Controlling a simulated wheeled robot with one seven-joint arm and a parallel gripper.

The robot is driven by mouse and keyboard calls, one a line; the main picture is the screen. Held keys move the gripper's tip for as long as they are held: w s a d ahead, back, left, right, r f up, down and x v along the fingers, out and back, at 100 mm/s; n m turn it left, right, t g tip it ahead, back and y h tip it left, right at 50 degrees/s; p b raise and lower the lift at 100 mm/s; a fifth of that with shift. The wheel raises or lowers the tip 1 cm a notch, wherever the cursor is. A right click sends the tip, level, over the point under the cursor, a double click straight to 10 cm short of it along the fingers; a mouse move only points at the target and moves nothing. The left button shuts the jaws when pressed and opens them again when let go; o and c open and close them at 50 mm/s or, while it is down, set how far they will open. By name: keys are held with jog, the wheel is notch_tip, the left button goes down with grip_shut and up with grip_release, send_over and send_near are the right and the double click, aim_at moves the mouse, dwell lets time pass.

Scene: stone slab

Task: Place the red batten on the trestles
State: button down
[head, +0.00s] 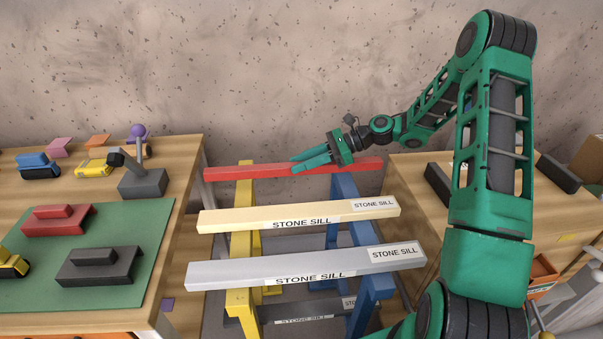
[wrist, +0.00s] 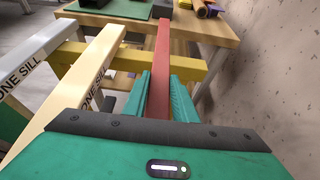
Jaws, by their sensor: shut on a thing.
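The red batten (head: 250,171) lies level along the back, behind a cream sill and a grey sill. It spans above the yellow trestle (head: 241,246) on the left and the blue trestle (head: 345,187) on the right. In the wrist view the batten (wrist: 162,60) runs away between my two green fingers (wrist: 160,95) and crosses over the yellow trestle (wrist: 192,69). I cannot tell whether it touches the trestle tops. My fingers hide a short stretch of it.
The cream sill (head: 240,219) and grey sill (head: 235,275) lie across the trestles in front. A left bench (head: 178,160) holds toy vehicles and a green mat (head: 120,217). A right bench (head: 415,190) holds dark blocks. The concrete wall (head: 270,80) is close behind the batten.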

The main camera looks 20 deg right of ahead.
jog(key=shift+f, duration=1.8)
jog(key=c, duration=1.4)
grip_release()
jog(key=shift+f, duration=0.1)
jog(key=shift+c, duration=0.2)
